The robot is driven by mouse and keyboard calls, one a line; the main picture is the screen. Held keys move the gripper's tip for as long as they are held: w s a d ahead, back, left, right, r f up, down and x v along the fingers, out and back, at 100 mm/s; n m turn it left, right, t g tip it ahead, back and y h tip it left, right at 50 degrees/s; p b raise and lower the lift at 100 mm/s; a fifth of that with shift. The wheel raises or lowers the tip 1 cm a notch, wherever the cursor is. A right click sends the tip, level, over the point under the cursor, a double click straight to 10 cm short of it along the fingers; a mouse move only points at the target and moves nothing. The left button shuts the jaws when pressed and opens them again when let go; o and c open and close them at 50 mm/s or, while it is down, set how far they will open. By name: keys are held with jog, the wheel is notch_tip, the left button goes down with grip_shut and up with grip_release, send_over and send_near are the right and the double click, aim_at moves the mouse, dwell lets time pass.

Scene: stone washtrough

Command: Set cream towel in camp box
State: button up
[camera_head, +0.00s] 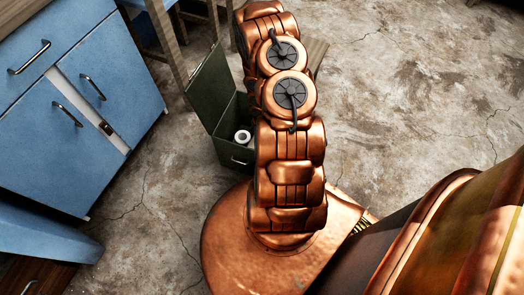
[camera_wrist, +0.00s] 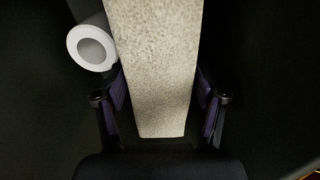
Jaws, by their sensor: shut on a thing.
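The camp box (camera_head: 231,138) is a dark green box on the floor with its lid (camera_head: 209,88) standing open on the left. My arm hides its right part in the head view. The cream towel (camera_wrist: 155,70) is a long pale folded piece in the middle of the wrist view. My gripper (camera_wrist: 162,100) is shut on it, with one dark finger on each side. The surroundings in the wrist view are dark green to black, like the inside of the box. The head view hides my gripper and the towel behind the arm.
A white roll or cup (camera_head: 242,136) is in the box; a white ring-shaped end (camera_wrist: 91,48) shows left of the towel in the wrist view. Blue cabinets (camera_head: 75,95) stand at the left. Wooden legs (camera_head: 167,40) stand behind the box. The concrete floor (camera_head: 420,95) at the right is clear.

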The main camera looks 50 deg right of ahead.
notch_tip(320, 180, down, 12)
jog(key=b, duration=0.4)
jog(key=shift+f+b, duration=0.25)
jog(key=shift+b, duration=0.1)
jog(key=o, duration=1.1)
jog(key=shift+r, duration=0.2)
